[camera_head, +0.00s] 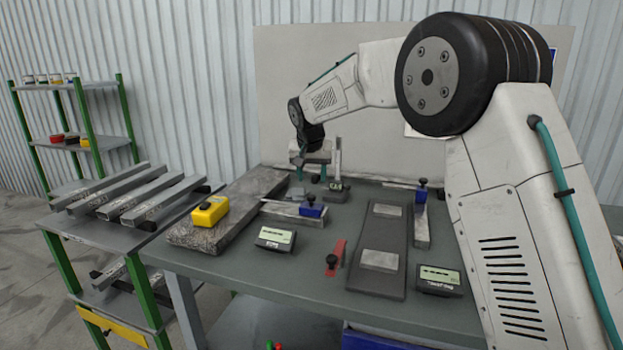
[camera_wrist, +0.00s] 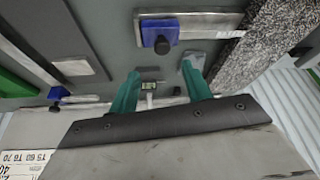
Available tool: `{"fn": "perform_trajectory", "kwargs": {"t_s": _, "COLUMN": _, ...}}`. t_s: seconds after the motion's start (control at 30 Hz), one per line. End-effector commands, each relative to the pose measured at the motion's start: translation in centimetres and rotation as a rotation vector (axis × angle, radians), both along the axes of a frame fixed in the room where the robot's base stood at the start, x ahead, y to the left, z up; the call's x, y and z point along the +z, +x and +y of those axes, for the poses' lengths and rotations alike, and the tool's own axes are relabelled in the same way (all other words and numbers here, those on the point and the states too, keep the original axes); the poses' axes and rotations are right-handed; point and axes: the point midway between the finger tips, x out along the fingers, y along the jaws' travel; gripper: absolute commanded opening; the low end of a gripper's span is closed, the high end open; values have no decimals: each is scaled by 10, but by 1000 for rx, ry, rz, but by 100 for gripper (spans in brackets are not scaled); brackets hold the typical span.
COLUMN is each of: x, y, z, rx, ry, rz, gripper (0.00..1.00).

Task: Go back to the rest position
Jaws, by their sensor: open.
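My gripper (camera_head: 311,172) hangs at the end of my arm over the back of the grey table (camera_head: 225,258), pointing down. In the wrist view its two teal fingers (camera_wrist: 160,70) stand apart with nothing held between them. A small upright gauge (camera_head: 338,165) with a metal post stands just right of the gripper. A small device with a display (camera_wrist: 150,86) shows beyond and between the fingers in the wrist view. A small grey block (camera_head: 296,193) sits below the gripper; whether a finger touches it I cannot tell.
A speckled slab (camera_head: 205,235) carries a yellow box (camera_head: 210,210). A metal bar with a blue block (camera_head: 311,206) lies near the middle. A dark plate (camera_head: 378,270), a red piece (camera_head: 336,257) and two display boxes (camera_head: 275,239) (camera_head: 440,281) lie in front. A back panel (camera_head: 290,60) rises behind.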

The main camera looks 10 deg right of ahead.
Motion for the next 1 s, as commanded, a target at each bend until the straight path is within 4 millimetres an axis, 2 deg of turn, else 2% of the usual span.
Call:
{"fn": "perform_trajectory", "kwargs": {"t_s": 0.27, "x": -2, "y": -2, "z": -1, "rx": 37, "ry": -17, "rz": 17, "gripper": 48}}
{"fn": "perform_trajectory", "kwargs": {"t_s": 0.37, "x": -24, "y": -20, "z": -4, "rx": 80, "ry": -40, "rz": 92, "gripper": 48}}
{"fn": "perform_trajectory", "kwargs": {"t_s": 0.47, "x": -37, "y": -57, "z": -12, "rx": 129, "ry": -58, "rz": 181, "gripper": 48}}
{"fn": "perform_trajectory", "kwargs": {"t_s": 0.67, "x": -22, "y": -146, "z": -41, "rx": 204, "ry": -66, "rz": 302, "gripper": 48}}
{"fn": "perform_trajectory", "kwargs": {"t_s": 0.77, "x": -10, "y": -195, "z": -56, "rx": 233, "ry": -61, "rz": 348, "gripper": 48}}
{"fn": "perform_trajectory", "kwargs": {"t_s": 1.0, "x": 13, "y": -328, "z": -93, "rx": 288, "ry": -28, "rz": 424, "gripper": 48}}
